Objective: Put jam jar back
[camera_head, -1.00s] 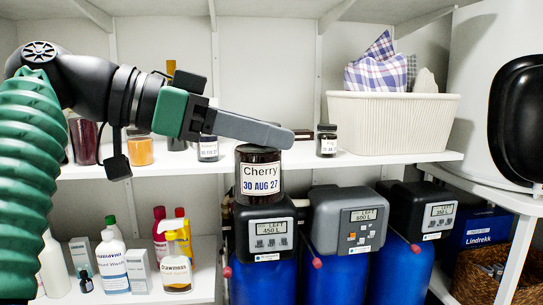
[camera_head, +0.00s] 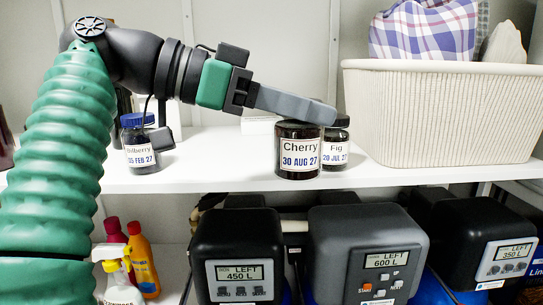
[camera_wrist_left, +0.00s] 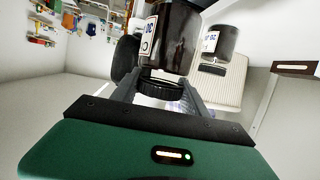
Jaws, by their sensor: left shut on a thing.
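The jam jar, dark with a white label "Cherry 30 AUG 27" (camera_head: 299,155), is upright at the front of the white shelf (camera_head: 225,165). I cannot tell whether its base touches the shelf. My left gripper (camera_head: 318,110) is shut on its lid from above; the lid is mostly hidden by the fingers. In the left wrist view the jar (camera_wrist_left: 172,40) has its dark lid between the two fingers (camera_wrist_left: 163,92). The Fig jar (camera_head: 335,150) stands close at its right, partly covered. The Bilberry jar (camera_head: 140,148) with a blue lid stands to the left.
A cream ribbed basket (camera_head: 440,115) with cloth stands right on the shelf. Below are filter heads reading 450 L (camera_head: 238,250), 600 L (camera_head: 365,250) and 350 L (camera_head: 490,240). Bottles (camera_head: 142,262) stand lower left. The shelf between Bilberry and Cherry is clear.

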